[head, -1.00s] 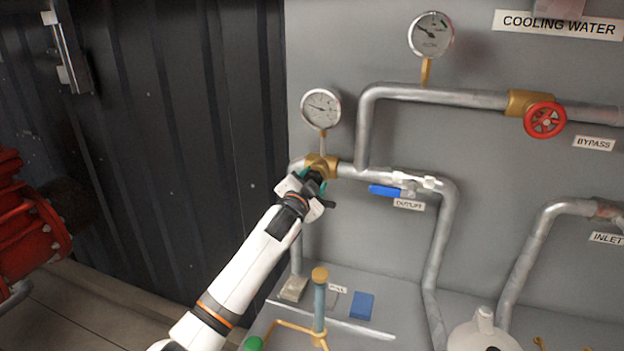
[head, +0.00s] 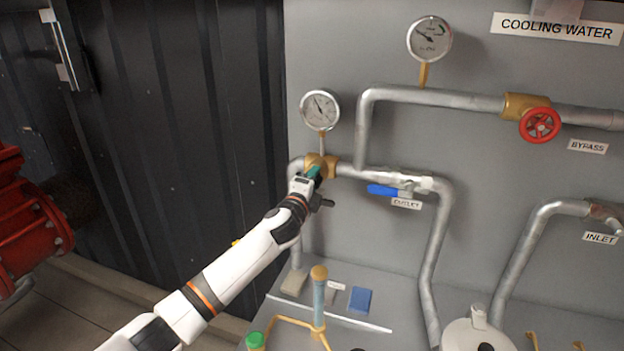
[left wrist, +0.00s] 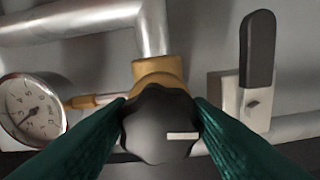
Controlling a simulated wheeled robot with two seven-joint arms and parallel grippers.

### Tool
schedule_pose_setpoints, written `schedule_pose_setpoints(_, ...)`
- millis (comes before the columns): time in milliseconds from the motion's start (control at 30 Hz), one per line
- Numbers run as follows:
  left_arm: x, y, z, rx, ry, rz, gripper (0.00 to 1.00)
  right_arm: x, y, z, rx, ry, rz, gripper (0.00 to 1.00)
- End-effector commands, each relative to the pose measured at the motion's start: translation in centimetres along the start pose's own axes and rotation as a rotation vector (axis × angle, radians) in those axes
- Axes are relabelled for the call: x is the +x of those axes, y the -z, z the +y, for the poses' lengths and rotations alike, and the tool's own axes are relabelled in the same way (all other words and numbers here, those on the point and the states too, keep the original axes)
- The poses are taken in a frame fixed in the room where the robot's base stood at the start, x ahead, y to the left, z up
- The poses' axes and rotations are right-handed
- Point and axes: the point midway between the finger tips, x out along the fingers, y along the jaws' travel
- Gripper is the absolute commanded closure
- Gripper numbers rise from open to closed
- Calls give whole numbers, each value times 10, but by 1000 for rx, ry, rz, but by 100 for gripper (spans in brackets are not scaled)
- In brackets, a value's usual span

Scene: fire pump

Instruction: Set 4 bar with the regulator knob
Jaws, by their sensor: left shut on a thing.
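The regulator knob (left wrist: 160,124) is black with a white mark and sits on a brass body, which shows in the head view (head: 331,166). My left gripper (head: 313,174) is shut on the knob, with its green fingers on both sides of it in the left wrist view (left wrist: 160,115). The pressure gauge (head: 320,110) stands above the brass body; its needle points to the upper left in the head view. It also shows at the left of the left wrist view (left wrist: 32,110). My right gripper is not in view.
The blue outlet lever (head: 384,191) is close to the right of the knob. A second gauge (head: 429,39) and the red bypass wheel (head: 540,125) are higher up.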

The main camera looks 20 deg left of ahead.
Motion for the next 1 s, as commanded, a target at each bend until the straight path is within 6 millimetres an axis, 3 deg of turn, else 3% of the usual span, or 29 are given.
schedule_pose_setpoints(600,0,1,-1,585,2,0,77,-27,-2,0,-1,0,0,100)
schedule_pose_setpoints(1000,0,1,-3,882,3,-2,77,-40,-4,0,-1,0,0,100)
